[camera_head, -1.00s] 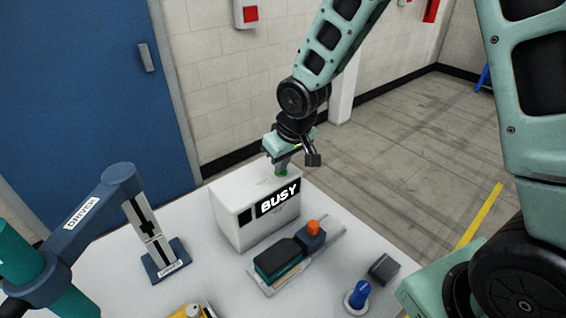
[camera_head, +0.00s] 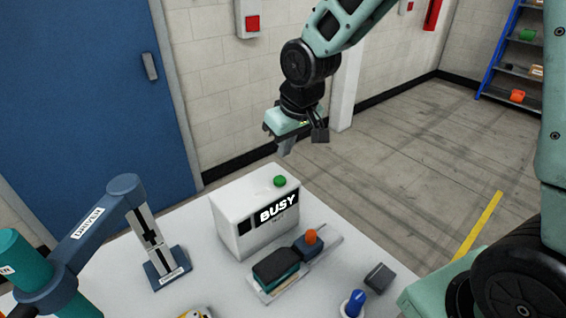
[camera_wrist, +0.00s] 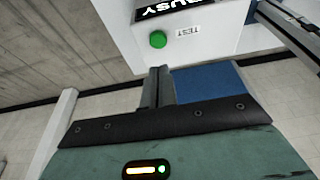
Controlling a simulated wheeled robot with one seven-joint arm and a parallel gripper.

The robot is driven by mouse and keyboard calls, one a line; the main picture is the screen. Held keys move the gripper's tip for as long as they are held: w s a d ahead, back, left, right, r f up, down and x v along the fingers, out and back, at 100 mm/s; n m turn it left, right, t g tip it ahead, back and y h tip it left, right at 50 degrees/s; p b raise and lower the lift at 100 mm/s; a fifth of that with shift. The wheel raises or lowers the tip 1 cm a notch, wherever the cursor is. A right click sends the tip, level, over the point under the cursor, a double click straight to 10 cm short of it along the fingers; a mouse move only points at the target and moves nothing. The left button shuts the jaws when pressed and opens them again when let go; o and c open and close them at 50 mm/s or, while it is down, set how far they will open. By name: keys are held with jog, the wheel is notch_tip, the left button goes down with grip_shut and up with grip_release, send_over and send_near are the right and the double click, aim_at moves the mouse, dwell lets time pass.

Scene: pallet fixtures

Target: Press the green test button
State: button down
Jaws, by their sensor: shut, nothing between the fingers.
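The green test button (camera_head: 280,181) sits on top of a white box (camera_head: 235,201) whose front display reads BUSY. In the wrist view the green button (camera_wrist: 158,40) is next to a TEST label, beyond my fingertips. My gripper (camera_head: 286,150) is shut and empty, above the button and apart from it. The fingers also show in the wrist view (camera_wrist: 158,76), close together.
A fixture with an orange knob (camera_head: 311,237) and a dark-topped block lies in front of the box. A blue knob (camera_head: 355,300) and a small grey block (camera_head: 379,277) stand at right. A blue arm labelled DRIVER (camera_head: 88,222) stands at left.

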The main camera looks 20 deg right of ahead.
jog(key=shift+v, duration=2.25)
jog(key=s+a+f+n+g+b, duration=0.1)
jog(key=s+a+f+b, duration=0.1)
jog(key=s, duration=0.6)
jog(key=s+a+f+n+g+b, duration=0.1)
jog(key=s+f, duration=0.3)
jog(key=s, duration=0.4)
jog(key=s+a+f+n+g+b, duration=0.1)
jog(key=s+a+f+n+b, duration=0.1)
jog(key=s, duration=0.6)
jog(key=shift+s+a+f+b, duration=0.35)
jog(key=shift+a+f+b, duration=0.25)
jog(key=shift+a+b, duration=0.3)
